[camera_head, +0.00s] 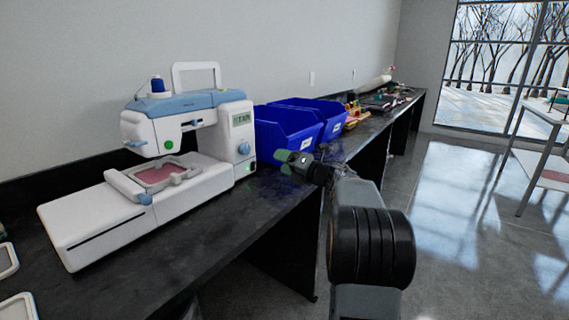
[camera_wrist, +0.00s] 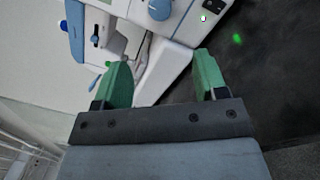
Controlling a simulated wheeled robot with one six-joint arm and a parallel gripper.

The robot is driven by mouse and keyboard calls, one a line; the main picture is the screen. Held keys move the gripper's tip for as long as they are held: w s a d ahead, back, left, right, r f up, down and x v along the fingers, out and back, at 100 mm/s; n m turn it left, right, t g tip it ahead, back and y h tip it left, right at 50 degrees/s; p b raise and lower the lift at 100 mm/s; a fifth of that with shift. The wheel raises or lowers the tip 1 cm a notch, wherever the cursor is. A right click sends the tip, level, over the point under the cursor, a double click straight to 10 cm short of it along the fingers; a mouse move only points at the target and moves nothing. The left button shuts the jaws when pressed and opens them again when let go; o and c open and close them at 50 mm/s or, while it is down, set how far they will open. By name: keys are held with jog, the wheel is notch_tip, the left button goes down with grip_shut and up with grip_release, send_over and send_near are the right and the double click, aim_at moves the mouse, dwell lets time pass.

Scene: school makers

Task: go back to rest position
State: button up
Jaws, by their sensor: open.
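My gripper (camera_wrist: 162,78) is open in the wrist view, with its two green fingers apart and nothing between them. In the head view my gripper (camera_head: 283,160) reaches over the front edge of the dark counter (camera_head: 215,228), in front of the blue bins. A white and light-blue embroidery machine (camera_head: 185,125) stands on the counter to the left of my gripper. Part of the machine (camera_wrist: 165,75) shows tilted behind and beyond the fingers in the wrist view. I cannot tell the exact distance between the fingers and the machine.
Two blue bins (camera_head: 284,128) stand right of the machine, with smaller items farther along the counter. A wall runs behind the counter. Open floor (camera_head: 450,220) lies to the right, with a white table (camera_head: 540,150) near the window.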

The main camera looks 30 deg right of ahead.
jog(key=s+a+r+m+h+p, duration=0.2)
jog(key=a+r+m+h+p, duration=0.1)
jog(key=r+m+h+p, duration=0.45)
jog(key=s+a+r+m+h+p, duration=0.1)
jog(key=a+r+m+h+p, duration=0.25)
jog(key=r+m+p, duration=0.55)
jog(key=s+a+f+m+g+y+p, duration=0.1)
jog(key=s+a+m+g+p, duration=0.5)
jog(key=s, duration=0.6)
jog(key=s+a+f+m+g+y+p, duration=0.1)
jog(key=s+a+f+m+g+p, duration=0.2)
jog(key=s+a+m+g+p, duration=0.4)
jog(key=s+a+p, duration=0.1)
jog(key=s, duration=0.4)
jog(key=shift+s+f+m+y, duration=0.2)
jog(key=shift+s+m+y, duration=0.1)
jog(key=shift+m+y, duration=0.1)
